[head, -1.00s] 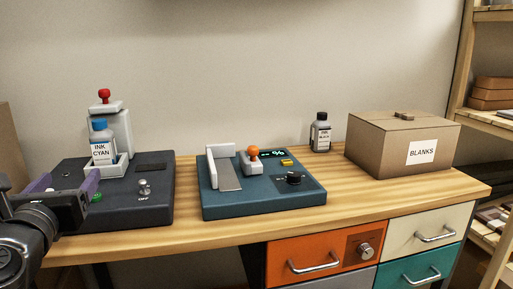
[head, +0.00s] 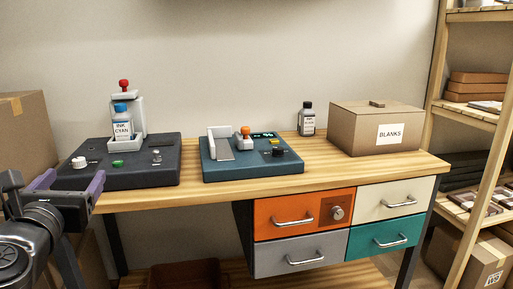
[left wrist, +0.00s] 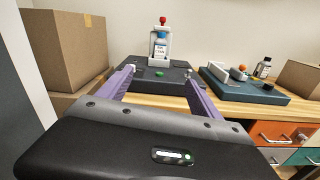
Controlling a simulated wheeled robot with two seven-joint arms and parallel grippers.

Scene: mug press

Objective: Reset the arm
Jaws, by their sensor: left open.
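My left gripper (head: 72,184) is at the lower left of the head view, in front of the bench's left end. In the left wrist view its two purple fingers (left wrist: 160,88) are spread apart with nothing between them. Beyond them stands the dark machine (head: 120,165), which holds a cyan ink bottle (head: 122,124) in a white holder under a red knob. The machine also shows in the left wrist view (left wrist: 178,78). A blue press unit (head: 250,168) with an orange knob sits to its right. My right gripper is in neither view.
A black ink bottle (head: 307,120) and a closed BLANKS box (head: 362,145) stand at the back right of the wooden bench (head: 330,174). Shut drawers (head: 299,258) are below. Shelving (head: 470,118) is at the right; cardboard boxes (left wrist: 66,50) are at the left.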

